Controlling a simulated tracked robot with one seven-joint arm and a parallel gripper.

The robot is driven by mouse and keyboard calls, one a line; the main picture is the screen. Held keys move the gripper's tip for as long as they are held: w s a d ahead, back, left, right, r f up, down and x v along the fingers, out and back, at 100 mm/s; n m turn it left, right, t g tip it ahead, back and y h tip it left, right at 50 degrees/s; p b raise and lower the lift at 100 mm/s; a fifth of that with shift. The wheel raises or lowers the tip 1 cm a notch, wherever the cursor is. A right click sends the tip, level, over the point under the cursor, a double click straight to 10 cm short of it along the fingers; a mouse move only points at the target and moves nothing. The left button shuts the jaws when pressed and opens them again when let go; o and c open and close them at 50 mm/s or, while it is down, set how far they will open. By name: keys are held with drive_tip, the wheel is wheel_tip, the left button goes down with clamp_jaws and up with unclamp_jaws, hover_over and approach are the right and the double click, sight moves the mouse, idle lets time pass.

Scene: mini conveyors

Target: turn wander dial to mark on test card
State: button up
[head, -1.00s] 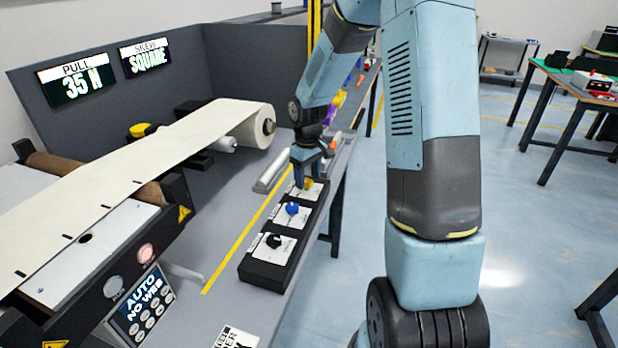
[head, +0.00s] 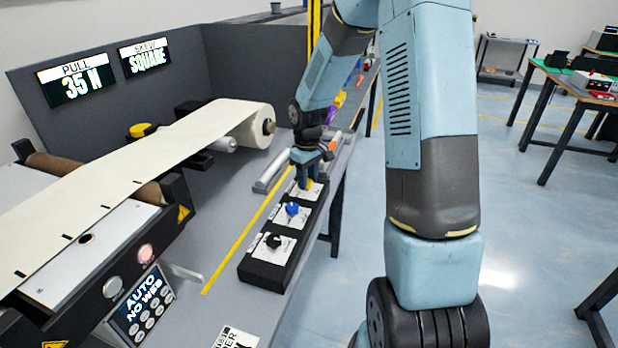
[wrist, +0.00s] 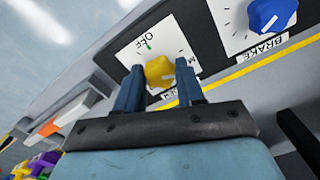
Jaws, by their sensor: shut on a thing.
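My gripper (head: 307,178) is over the far end of a black dial box (head: 265,273). In the wrist view its two fingers (wrist: 159,86) are shut on a yellow dial (wrist: 159,70), one finger on each side. The dial sits on a white plate (wrist: 128,55) marked OFF, with a green mark beside that word. The dial's name label is mostly hidden by the fingers, and I cannot read where the dial points. A white printed card (head: 236,338), cut off by the bottom edge of the head view, lies on the bench; no dial mark on it is readable.
A blue dial (head: 292,209), labelled BRAKE in the wrist view, and a black dial (head: 273,241) share the box. A pale web (head: 120,150) runs to a roll on the left.

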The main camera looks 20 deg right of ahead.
drive_tip(key=shift+m, duration=0.7)
drive_tip(key=o, duration=1)
drive_tip(key=shift+o, duration=0.2)
drive_tip(key=shift+r, duration=0.15)
wheel_tip(320, 180, up, 14)
drive_tip(key=shift+f, duration=0.25)
